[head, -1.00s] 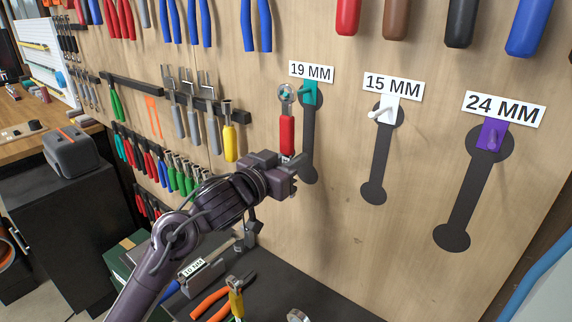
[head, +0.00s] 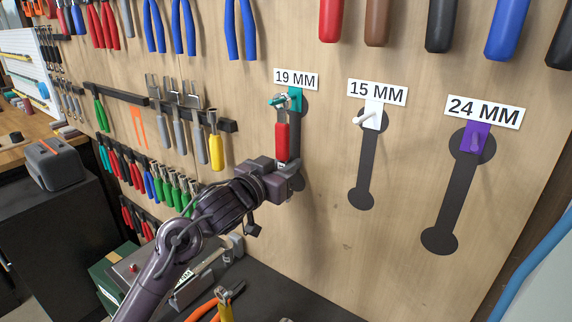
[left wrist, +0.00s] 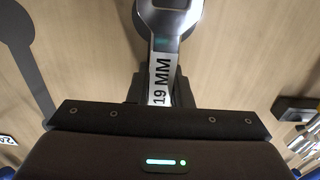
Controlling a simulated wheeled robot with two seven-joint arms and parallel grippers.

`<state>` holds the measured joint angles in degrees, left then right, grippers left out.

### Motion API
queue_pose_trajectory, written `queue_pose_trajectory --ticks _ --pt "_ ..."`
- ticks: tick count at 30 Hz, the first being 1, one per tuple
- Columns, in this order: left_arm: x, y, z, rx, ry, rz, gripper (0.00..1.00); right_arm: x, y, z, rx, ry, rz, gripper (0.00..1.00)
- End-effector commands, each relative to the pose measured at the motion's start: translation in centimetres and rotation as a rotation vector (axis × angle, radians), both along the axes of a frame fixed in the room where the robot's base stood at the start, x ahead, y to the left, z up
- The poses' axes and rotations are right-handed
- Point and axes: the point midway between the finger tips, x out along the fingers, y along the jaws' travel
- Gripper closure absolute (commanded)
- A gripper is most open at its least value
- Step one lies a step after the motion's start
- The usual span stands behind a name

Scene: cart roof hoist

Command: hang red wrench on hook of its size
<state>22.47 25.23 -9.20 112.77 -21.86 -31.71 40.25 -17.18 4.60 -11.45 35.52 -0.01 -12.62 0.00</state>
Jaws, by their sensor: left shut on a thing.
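My left gripper (head: 280,177) is shut on the lower part of the red wrench (head: 282,140), which stands nearly upright with its ring end up. In the left wrist view the wrench (left wrist: 165,60) reads "19 MM" on its shank. The ring is at the teal hook (head: 295,100) under the 19 MM label (head: 296,79). The ring and the hook's peg overlap in the head view; I cannot tell whether the ring is around the peg. The white hook (head: 369,118) under 15 MM and the purple hook (head: 477,142) under 24 MM are empty. My right gripper is not in view.
Dark wrench outlines mark the wooden board (head: 330,230) below each hook. Screwdrivers and pliers hang at left and along the top. A dark bench top (head: 285,295) with orange-handled pliers (head: 207,308) lies below my left arm.

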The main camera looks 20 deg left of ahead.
Motion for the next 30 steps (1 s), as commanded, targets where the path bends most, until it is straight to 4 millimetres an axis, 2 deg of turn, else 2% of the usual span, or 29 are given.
queue_pose_trajectory --ticks 8,9,15,24,30 --pt "0.0 0.0 0.1 0.0 -0.001 0.0 1.0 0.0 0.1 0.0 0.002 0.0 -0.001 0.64" --pt "0.0 0.0 0.1 -0.001 -0.002 0.0 0.8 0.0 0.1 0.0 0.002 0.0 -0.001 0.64" --pt "0.0 0.0 0.0 0.0 -0.001 0.0 0.56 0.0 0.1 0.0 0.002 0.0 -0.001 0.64" --pt "-0.3 0.1 -0.1 0.0 0.001 0.001 0.56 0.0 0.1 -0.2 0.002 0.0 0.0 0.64" --pt "-2.9 1.1 -0.4 0.003 0.0 0.001 0.56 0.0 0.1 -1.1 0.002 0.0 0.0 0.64"
